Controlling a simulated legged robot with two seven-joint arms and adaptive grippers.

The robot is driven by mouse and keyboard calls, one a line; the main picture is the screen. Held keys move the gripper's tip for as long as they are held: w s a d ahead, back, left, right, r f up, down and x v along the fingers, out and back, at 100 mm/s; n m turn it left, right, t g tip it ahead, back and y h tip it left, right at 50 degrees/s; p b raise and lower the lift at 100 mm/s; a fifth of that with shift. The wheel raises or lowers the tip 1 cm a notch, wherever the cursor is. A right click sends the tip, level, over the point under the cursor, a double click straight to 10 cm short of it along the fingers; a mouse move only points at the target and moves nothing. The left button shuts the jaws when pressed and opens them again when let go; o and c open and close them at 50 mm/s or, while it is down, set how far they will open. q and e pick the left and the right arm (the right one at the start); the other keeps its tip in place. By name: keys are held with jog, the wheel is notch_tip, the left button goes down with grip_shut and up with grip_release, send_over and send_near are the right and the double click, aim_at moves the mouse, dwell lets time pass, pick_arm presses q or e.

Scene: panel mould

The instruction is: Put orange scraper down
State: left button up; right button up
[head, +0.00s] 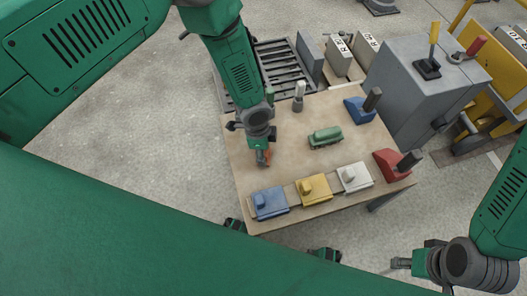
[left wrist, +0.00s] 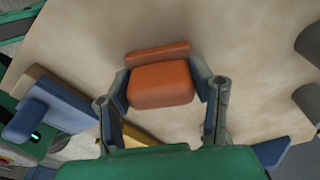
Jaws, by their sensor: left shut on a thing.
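The orange scraper (head: 266,157) is at the left part of the wooden table (head: 290,160), mostly hidden by my left gripper (head: 261,154) in the head view. In the left wrist view the orange scraper (left wrist: 160,86) sits between both fingers of my left gripper (left wrist: 161,90), which is shut on it. The scraper is over the tabletop and close to it; I cannot tell whether it touches. My right gripper (head: 400,264) is at the lower right, away from the table; its fingers are too small to read.
Blue (head: 269,203), yellow (head: 314,188) and white (head: 354,177) blocks with knobs line the near edge. A green block (head: 325,137) lies mid-table. Blue (head: 359,110) and red (head: 392,165) dark-handled tools stand right. A grey cabinet (head: 408,95) stands beyond. Bare tabletop surrounds the scraper.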

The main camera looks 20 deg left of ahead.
pick_arm(q)
jog(key=shift+a, duration=0.3)
jog(key=o, duration=1.3)
jog(key=shift+a, duration=0.15)
jog(key=shift+o, duration=1.3)
jog(key=shift+a+f, duration=0.1)
jog(key=shift+d, duration=0.25)
jog(key=shift+d+r, duration=0.1)
jog(key=shift+r, duration=0.2)
notch_tip(320, 180, up, 10)
jog(key=a+r+p, duration=0.1)
jog(key=a+p, duration=0.1)
jog(key=p, duration=0.2)
jog(key=s+a+r+n, duration=0.1)
jog(key=s+a+n, duration=0.6)
jog(key=s, duration=0.4)
jog(key=s+a+r+n+y, duration=0.1)
jog(key=s+a+n, duration=0.5)
jog(key=s, duration=0.5)
jog(key=shift+a+n+t, duration=0.3)
jog(key=shift+a+n, duration=0.05)
jog(key=shift+n, duration=0.75)
pick_arm(e)
jog(key=r, duration=0.4)
jog(key=shift+a+r, duration=0.4)
